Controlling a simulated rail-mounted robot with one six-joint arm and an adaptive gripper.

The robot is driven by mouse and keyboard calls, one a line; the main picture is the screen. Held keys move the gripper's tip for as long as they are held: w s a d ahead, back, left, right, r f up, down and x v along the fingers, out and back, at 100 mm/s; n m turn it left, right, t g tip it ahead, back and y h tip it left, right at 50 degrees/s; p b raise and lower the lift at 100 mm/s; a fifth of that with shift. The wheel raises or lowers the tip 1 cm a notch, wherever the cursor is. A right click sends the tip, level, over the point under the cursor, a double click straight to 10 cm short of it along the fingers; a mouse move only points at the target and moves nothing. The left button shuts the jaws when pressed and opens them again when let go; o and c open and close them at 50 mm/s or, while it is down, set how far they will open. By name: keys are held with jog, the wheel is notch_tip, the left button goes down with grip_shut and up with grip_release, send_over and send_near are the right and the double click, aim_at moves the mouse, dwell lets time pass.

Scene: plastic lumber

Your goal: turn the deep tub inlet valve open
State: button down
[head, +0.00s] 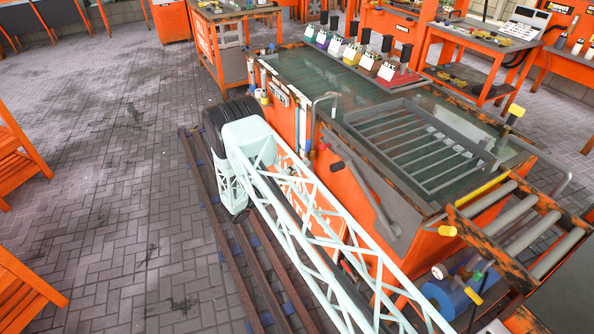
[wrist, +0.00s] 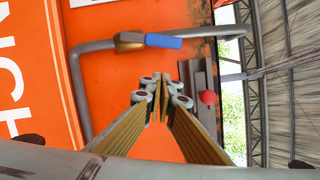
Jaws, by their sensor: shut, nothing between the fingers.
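In the wrist view, a grey pipe (wrist: 98,45) bends along the orange tub wall (wrist: 115,80). A brass valve body (wrist: 129,40) sits on the pipe, with a blue lever (wrist: 164,42) that lies roughly along the pipe. I take this for the inlet valve. My gripper (wrist: 158,84) is shut and empty; its fingertips show below and apart from the blue lever in the picture. In the head view the deep tub (head: 285,65) is orange, filled with greenish water, with a grey hooked pipe (head: 314,115) at its near side. My gripper cannot be made out there.
A red knob (wrist: 207,97) sits right of my fingertips in the wrist view. In the head view, a slatted grey rack (head: 420,140) lies over the tub, and a roller frame (head: 520,235) stands at the right. Brick floor (head: 120,200) is open at the left.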

aim_at(307, 149)
jog(key=shift+w+d+r+b, duration=0.2)
jog(key=shift+w+b, duration=0.1)
jog(key=shift+w, duration=0.65)
jog(key=shift+w+d+r+b, duration=0.1)
jog(key=shift+w+r+b, duration=0.2)
jog(key=shift+w, duration=0.6)
jog(key=shift+w+d+r+b, duration=0.15)
jog(key=shift+w+b, duration=0.15)
jog(key=shift+w, duration=0.65)
jog(key=shift+r, duration=0.15)
